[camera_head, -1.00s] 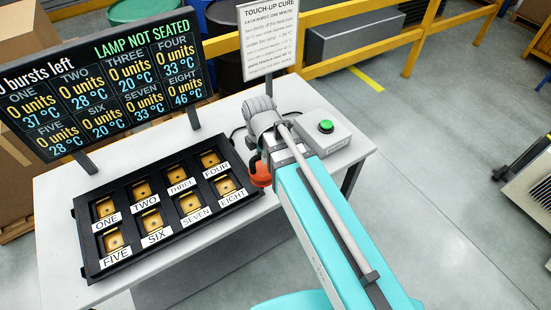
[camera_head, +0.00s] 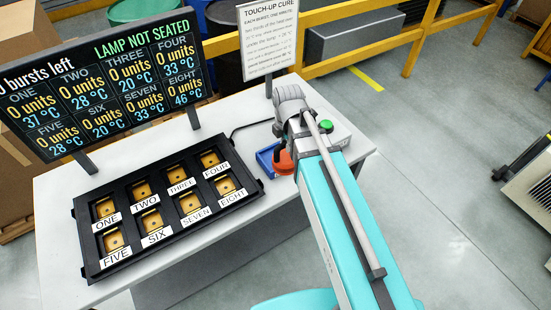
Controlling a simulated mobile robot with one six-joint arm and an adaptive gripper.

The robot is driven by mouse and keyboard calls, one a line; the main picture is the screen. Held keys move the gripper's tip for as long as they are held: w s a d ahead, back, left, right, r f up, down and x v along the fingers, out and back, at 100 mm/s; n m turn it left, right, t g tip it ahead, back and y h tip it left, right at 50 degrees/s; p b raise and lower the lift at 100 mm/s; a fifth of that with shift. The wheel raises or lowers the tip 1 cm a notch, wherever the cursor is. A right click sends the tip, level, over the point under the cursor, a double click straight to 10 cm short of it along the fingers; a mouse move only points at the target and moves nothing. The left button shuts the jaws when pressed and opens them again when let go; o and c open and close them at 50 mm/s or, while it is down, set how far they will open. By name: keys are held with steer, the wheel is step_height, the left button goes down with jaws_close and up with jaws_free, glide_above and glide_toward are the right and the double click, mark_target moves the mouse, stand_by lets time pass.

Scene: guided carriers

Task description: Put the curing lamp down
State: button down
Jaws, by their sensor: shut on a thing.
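The curing lamp appears as an orange-red piece (camera_head: 283,163) under the end of my arm. My gripper (camera_head: 281,140) is shut on it, though the arm hides most of the grip. A blue holder (camera_head: 266,158) shows just left of the lamp on the white table. The lamp overlaps it in this view; I cannot tell if they touch. A black tray (camera_head: 165,242) with several labelled slots, each holding a gold piece, lies to the left. The display board (camera_head: 100,80) reads "LAMP NOT SEATED".
A grey box with a green button (camera_head: 326,125) stands right of my gripper, partly hidden by the arm. A "TOUCH-UP CURE" sign (camera_head: 267,38) stands at the table's back edge. The white table (camera_head: 60,185) has a bare strip around the tray. A yellow rail (camera_head: 345,62) runs behind.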

steer(key=shift+w, duration=0.1)
steer(key=w+a+f+b, duration=0.3)
steer(key=w+f+b, duration=0.6)
steer(key=w, duration=0.3)
steer(key=shift+w, duration=0.35)
stand_by(0.4)
steer(key=shift+w+f+b, duration=0.2)
steer(key=shift+f+b, duration=0.8)
steer(key=shift+w+f+b, duration=0.2)
steer(key=shift+f+b, duration=0.8)
steer(key=shift+f, duration=0.15)
